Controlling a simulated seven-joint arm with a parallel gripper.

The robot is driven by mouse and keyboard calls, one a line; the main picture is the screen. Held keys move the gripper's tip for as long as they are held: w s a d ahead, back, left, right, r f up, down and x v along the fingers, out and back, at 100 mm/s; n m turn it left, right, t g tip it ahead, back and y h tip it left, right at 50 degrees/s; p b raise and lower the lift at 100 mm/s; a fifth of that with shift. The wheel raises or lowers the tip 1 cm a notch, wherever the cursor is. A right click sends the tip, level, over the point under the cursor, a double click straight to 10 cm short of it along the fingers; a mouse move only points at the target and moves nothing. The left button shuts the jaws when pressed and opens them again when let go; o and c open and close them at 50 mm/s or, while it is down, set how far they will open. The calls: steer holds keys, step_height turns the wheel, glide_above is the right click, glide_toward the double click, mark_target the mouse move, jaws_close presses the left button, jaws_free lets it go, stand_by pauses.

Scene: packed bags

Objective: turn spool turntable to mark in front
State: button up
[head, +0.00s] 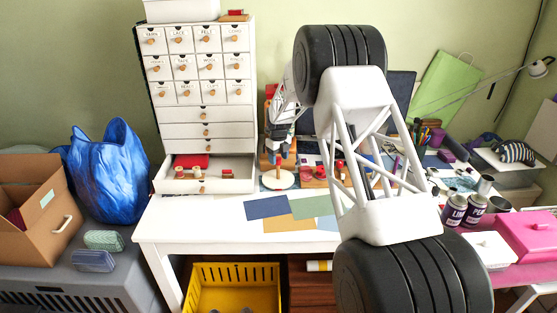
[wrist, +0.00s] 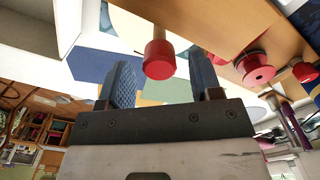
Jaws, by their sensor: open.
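The spool turntable (head: 279,181) is a small white disc on the white table, right of the open drawer. A wooden upright stands at it, partly hidden by my gripper (head: 281,150), which points down just above. In the wrist view a red cylinder with a tan stem (wrist: 159,61) lies between my two blue ridged fingers, with gaps on both sides. My gripper is open and does not appear to touch it. I cannot make out a mark on the turntable.
An open drawer (head: 166,186) holding spools juts out at left. Red-topped spools on a wooden stand (head: 318,171) are close at right. Flat coloured sheets (head: 290,222) lie in front. A large white frame with black wheels blocks the right of the head view.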

steer(key=shift+r, duration=3.4)
steer(key=shift+s+d+r, duration=0.1)
steer(key=shift+s+r, duration=0.1)
steer(key=shift+r, duration=0.05)
steer(key=s+d+r+n, duration=0.35)
steer(key=s+r, duration=0.35)
steer(key=s, duration=0.3)
steer(key=s+d+r+n+t, duration=0.1)
steer(key=s+d+r+n, duration=0.2)
steer(key=s+r+n, duration=0.5)
steer(key=s+d+r+n, duration=0.25)
steer(key=s+r, duration=0.45)
steer(key=s, duration=0.5)
steer(key=s+d+f+n, duration=0.1)
steer(key=s+n, duration=0.3)
steer(key=s, duration=0.8)
steer(key=s+d+f+n+t, duration=0.1)
steer(key=s+d+n, duration=0.2)
steer(key=s, duration=1)
steer(key=s+d+f+n, duration=0.1)
steer(key=s+d+n, duration=0.1)
steer(key=s+n, duration=0.5)
steer(key=s, duration=0.6)
steer(key=shift+s+d+t, duration=0.2)
steer(key=shift+d+t, duration=0.05)
steer(key=shift+t, duration=0.05)
steer(key=shift+c, duration=0.4)
